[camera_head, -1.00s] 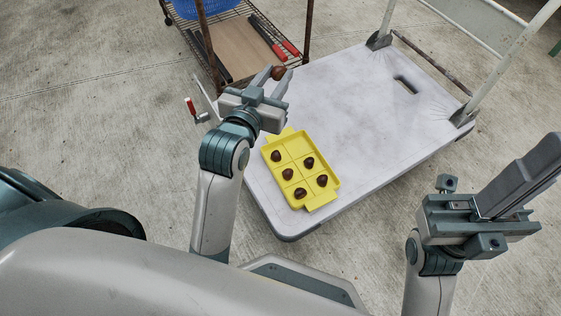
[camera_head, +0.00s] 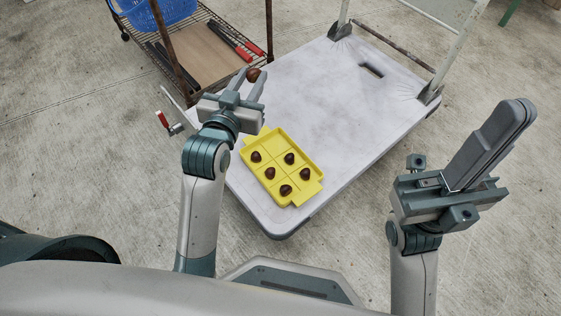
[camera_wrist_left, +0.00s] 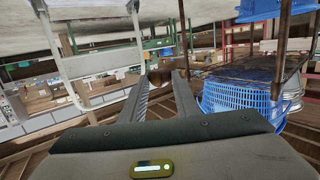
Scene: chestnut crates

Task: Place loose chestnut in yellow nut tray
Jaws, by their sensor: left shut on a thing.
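The loose chestnut (camera_head: 253,75) is dark brown and sits between the fingertips of my left gripper (camera_head: 254,84), which is shut on it. The gripper holds it up beyond the far end of the yellow nut tray (camera_head: 297,201). The tray lies on the grey platform, with chestnuts in several compartments. The far right compartment (camera_head: 271,144) looks empty. My right gripper (camera_head: 510,118) is at the right, away from the tray, with its fingers together and nothing seen between them. In the left wrist view, the left fingers point toward the background.
The grey platform cart (camera_head: 335,105) has wide free room right of the tray and a metal handle frame at its far end. A wire shelf trolley (camera_head: 205,50) with a blue basket (camera_head: 165,10) and red-handled tools (camera_head: 245,53) stands at back left.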

